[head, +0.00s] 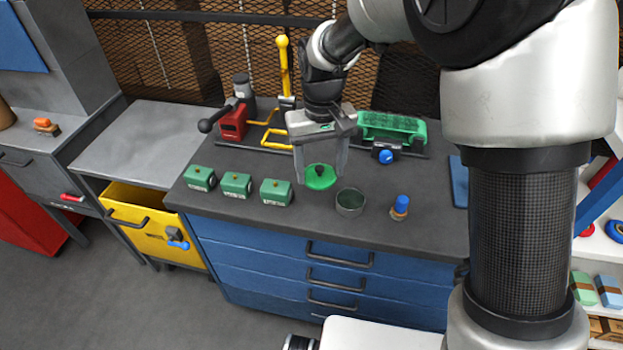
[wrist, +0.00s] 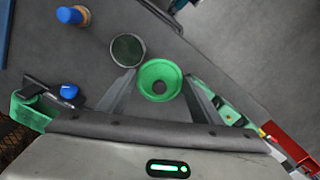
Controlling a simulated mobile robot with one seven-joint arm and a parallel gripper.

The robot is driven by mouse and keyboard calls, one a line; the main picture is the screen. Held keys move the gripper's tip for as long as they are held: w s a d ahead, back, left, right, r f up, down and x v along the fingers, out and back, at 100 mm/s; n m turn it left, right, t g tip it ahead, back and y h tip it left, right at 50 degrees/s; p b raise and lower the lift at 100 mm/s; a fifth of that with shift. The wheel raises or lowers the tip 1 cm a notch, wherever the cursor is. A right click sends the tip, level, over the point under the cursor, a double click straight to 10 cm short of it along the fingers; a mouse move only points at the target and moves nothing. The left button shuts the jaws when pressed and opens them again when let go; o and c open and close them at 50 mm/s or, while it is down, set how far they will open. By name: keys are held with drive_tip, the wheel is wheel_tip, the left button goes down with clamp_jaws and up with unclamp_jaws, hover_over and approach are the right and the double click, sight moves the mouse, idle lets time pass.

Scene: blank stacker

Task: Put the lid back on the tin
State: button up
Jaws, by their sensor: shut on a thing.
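The green lid (head: 320,177) is a round disc with a dark knob in its middle. My gripper (head: 321,172) is shut on the lid and holds it above the dark bench top, left of the tin. The lid also shows between the fingers in the wrist view (wrist: 160,81). The open tin (head: 350,202) is a grey-green round can standing upright on the bench, just right of the lid. In the wrist view the tin (wrist: 127,50) is up and left of the lid, its dark inside visible. I cannot tell the exact height of the lid over the bench.
Several green boxes (head: 236,185) stand in a row left of the lid. A blue-topped bottle (head: 400,207) stands right of the tin. A red vise (head: 233,122) and a green rack (head: 392,127) are at the back. The front strip of bench (head: 300,222) is clear.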

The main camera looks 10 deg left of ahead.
drive_tip(key=d+f+m+b, duration=0.1)
drive_tip(key=d, duration=0.1)
drive_tip(key=d+f+m+b, duration=0.2)
drive_tip(key=d, duration=0.1)
drive_tip(key=w+d+f+m+b, duration=0.1)
drive_tip(key=d, duration=0.1)
drive_tip(key=shift+d+f+m, duration=0.2)
drive_tip(key=shift+m, duration=0.2)
drive_tip(key=shift+f+b, duration=0.75)
drive_tip(key=shift+f, duration=0.15)
drive_tip(key=shift+f, duration=0.15)
idle(1.8)
drive_tip(key=o, duration=1.6)
drive_tip(key=shift+p, duration=0.3)
